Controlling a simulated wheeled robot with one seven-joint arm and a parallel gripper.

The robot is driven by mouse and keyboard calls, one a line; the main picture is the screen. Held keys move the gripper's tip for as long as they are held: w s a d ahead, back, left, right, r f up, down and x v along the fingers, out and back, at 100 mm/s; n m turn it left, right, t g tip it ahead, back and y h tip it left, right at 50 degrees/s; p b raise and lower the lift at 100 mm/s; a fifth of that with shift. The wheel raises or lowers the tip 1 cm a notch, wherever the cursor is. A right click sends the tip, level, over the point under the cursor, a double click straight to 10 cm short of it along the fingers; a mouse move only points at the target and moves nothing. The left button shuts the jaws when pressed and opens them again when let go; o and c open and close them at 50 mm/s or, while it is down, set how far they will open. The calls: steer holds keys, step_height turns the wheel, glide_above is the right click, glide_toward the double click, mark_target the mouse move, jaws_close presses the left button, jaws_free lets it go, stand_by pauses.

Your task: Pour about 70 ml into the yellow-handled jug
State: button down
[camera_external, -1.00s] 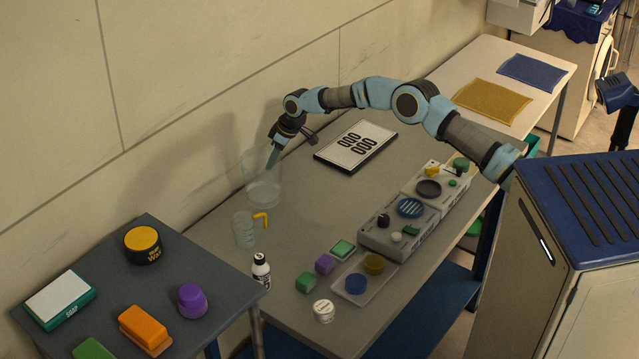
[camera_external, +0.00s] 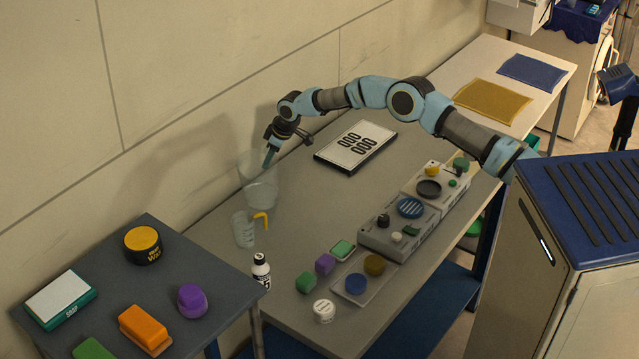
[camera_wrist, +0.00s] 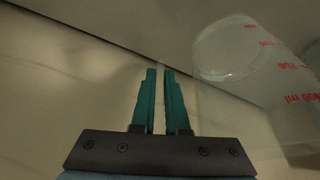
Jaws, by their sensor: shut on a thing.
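The yellow-handled jug (camera_external: 243,231) is small and clear and stands upright on the grey table near the wall. Its yellow handle (camera_external: 262,219) points right. A larger clear beaker (camera_external: 262,192) is just behind it in the external view, leaning slightly left; its rim is above the jug. Pale liquid seems to show low in it. My gripper (camera_external: 269,158) is shut on the beaker's wall near the rim. In the wrist view the teal fingers (camera_wrist: 159,90) nearly meet, and the beaker (camera_wrist: 235,75) with red ml marks is at right. I cannot see liquid in the jug.
A small white bottle (camera_external: 261,270) stands in front of the jug. A black-framed panel (camera_external: 356,146) lies behind. Grey control boxes (camera_external: 400,227), coloured blocks and a clear tray (camera_external: 347,295) occupy the table's right side. The wall is close on the left.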

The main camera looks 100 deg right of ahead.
mark_target(258, 150)
steer(key=shift+w+a+r+h, duration=0.15)
steer(key=shift+a+r+h, duration=0.2)
steer(key=shift+r, duration=0.25)
steer(key=shift+w+a+r+h, duration=0.15)
steer(key=shift+a+r+h, duration=0.05)
steer(key=shift+r+h, duration=0.3)
steer(key=shift+w+a+r+n+g+h, duration=0.25)
steer(key=shift+a+r+n+g+h, duration=0.2)
steer(key=shift+a+r+h, duration=0.35)
steer(key=shift+w+a+r+h+b, duration=0.2)
steer(key=shift+a+h+b, duration=0.2)
steer(key=shift+h+b, duration=0.4)
steer(key=a+r+b, duration=0.1)
steer(key=r+h+b, duration=0.1)
steer(key=b, duration=0.1)
steer(key=a+r+n+g+h+b, duration=0.1)
steer(key=shift+w+a+r, duration=0.3)
steer(key=shift+w+r, duration=0.1)
steer(key=shift+w+a+r+n+g+h+b, duration=0.1)
steer(key=shift+a+r+h+b, duration=0.3)
steer(key=shift+r+h, duration=0.25)
steer(key=shift+w+a+r+n+g+h+b, duration=0.2)
steer(key=shift+r+h+b, duration=0.25)
steer(key=shift+r, duration=0.35)
steer(key=shift+w+a+r+n+t+h+b, duration=0.1)
steer(key=shift+a+r+h+b, duration=0.3)
steer(key=shift+r+h, duration=0.25)
steer(key=shift+a+r, duration=0.15)
steer(key=shift+r, duration=0.15)
